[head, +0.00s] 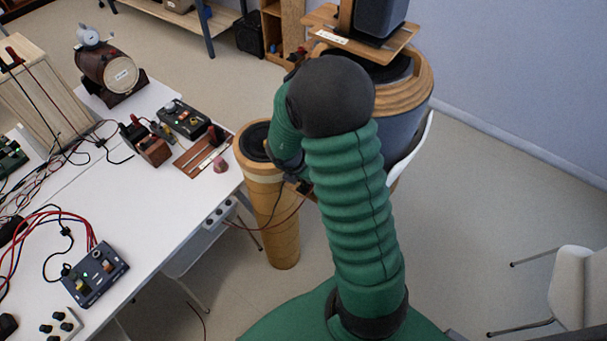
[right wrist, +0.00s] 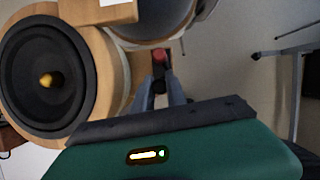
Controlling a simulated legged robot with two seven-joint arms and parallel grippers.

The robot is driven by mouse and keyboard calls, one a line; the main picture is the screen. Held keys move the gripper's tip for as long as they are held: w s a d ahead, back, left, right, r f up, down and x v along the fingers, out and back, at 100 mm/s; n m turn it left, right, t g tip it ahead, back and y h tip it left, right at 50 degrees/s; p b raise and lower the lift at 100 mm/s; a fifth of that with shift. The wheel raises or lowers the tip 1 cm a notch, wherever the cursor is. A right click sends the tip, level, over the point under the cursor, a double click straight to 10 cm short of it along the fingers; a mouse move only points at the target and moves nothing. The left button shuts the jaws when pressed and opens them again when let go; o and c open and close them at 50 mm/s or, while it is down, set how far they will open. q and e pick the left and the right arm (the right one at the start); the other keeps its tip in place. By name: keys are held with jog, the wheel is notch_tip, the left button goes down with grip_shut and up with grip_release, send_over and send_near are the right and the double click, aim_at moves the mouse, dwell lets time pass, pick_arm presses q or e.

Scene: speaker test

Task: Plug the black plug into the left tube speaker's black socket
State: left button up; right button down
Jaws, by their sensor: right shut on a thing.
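The left tube speaker (head: 270,215) is a tall wooden cylinder standing on the floor beside the white table, with a black cone on top. Its round wooden rim and black cone with a gold centre fill the left of the right wrist view (right wrist: 90,75). My right gripper (head: 303,187) is beside the speaker's upper right side, partly hidden by my green arm. In the right wrist view its fingers (right wrist: 161,82) are shut on a small dark piece, the black plug (right wrist: 158,72). A red piece (right wrist: 160,55) shows at the fingertips. The black socket cannot be made out. My left gripper is out of view.
A larger wooden-rimmed speaker (head: 415,85) stands close behind my arm. The white table (head: 150,225) at left holds wires, boxes and a wooden barrel (head: 108,72). A thin red cable (head: 285,217) hangs by the tube speaker. A white chair (head: 580,285) stands at right; floor between is clear.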

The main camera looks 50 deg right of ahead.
jog(key=shift+f+b, duration=0.9)
jog(key=shift+f, duration=0.05)
jog(key=c, duration=1.3)
grip_release()
jog(key=shift+r, duration=0.1)
notch_tip(320, 180, up, 8)
jog(key=p, duration=0.7)
jog(key=shift+f+p, duration=0.2)
jog(key=shift+p, duration=0.2)
